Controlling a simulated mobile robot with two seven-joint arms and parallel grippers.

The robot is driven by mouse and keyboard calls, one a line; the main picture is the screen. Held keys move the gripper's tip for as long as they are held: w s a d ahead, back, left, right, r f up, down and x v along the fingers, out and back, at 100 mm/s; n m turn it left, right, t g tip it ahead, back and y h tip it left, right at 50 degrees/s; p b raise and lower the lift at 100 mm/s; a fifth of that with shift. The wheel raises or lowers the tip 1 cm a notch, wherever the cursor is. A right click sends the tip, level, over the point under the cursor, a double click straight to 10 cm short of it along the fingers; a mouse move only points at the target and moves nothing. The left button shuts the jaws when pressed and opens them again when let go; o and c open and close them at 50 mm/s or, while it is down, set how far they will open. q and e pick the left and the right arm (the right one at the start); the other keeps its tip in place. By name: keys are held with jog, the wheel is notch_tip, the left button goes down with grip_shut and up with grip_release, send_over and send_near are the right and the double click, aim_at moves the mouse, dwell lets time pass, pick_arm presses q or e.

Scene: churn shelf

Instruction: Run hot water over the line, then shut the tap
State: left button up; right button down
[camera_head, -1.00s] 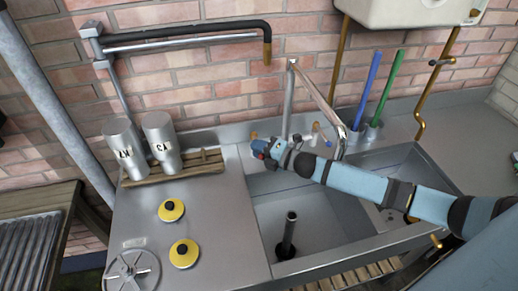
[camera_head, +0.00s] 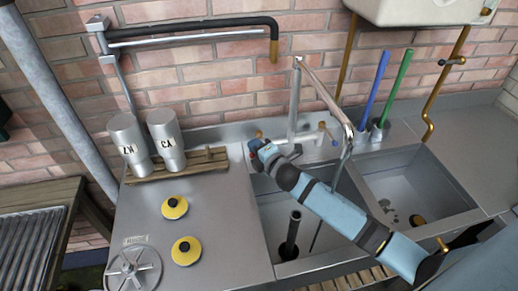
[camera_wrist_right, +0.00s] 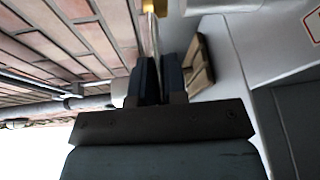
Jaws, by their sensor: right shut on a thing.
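The metal tap (camera_head: 295,100) stands at the back of the sinks, its spout (camera_head: 330,97) angled over the left basin. A thin pale strip hangs below the spout end, and a thin dark line shows lower in the basin; I cannot tell whether this is running water. The right tap handle (camera_head: 322,127) is uncovered. My right gripper (camera_head: 257,146) is at the left side of the tap, shut on what looks like the left tap handle, mostly hidden by the fingers. In the right wrist view the dark fingers (camera_wrist_right: 162,78) are close together. My left gripper is not in view.
Two metal cups (camera_head: 166,140) stand on a wooden rack (camera_head: 205,160). An upright pipe (camera_head: 291,235) stands in the left basin (camera_head: 270,205). Blue (camera_head: 375,90) and green (camera_head: 397,85) handles stand behind the right basin.

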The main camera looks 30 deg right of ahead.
jog(key=shift+a+f, duration=0.15)
jog(key=c, duration=1.2)
grip_release()
jog(key=shift+o, duration=0.2)
jog(key=s+d+r+b, duration=0.1)
jog(key=s+r, duration=0.1)
jog(key=s, duration=1.1)
jog(key=shift+s+d, duration=0.3)
jog(key=shift+d, duration=0.05)
